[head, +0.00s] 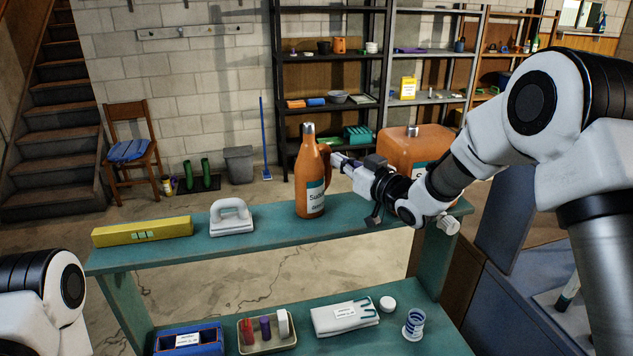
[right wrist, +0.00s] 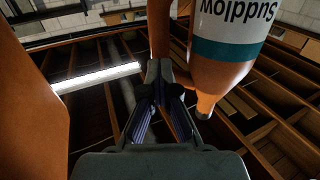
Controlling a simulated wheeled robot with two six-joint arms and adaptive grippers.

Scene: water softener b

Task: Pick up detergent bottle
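The detergent bottle (head: 311,180) is orange with a silver cap and a white and teal label. It stands upright, apparently on the upper teal shelf, with its handle on the right side. My right gripper (head: 340,161) reaches in from the right at the handle. In the right wrist view, the bottle (right wrist: 228,50) looks upside down, and the fingers of the right gripper (right wrist: 161,78) are closed together on its handle. The exact contact is partly hidden. My left gripper is out of view; only part of that arm shows at lower left.
A large orange jug (head: 400,150) stands just right of my gripper. A white iron-like tool (head: 232,217) and a yellow box (head: 142,232) lie left of the bottle. The lower shelf holds a tray (head: 266,347), a folded cloth (head: 345,316) and a cup (head: 413,324).

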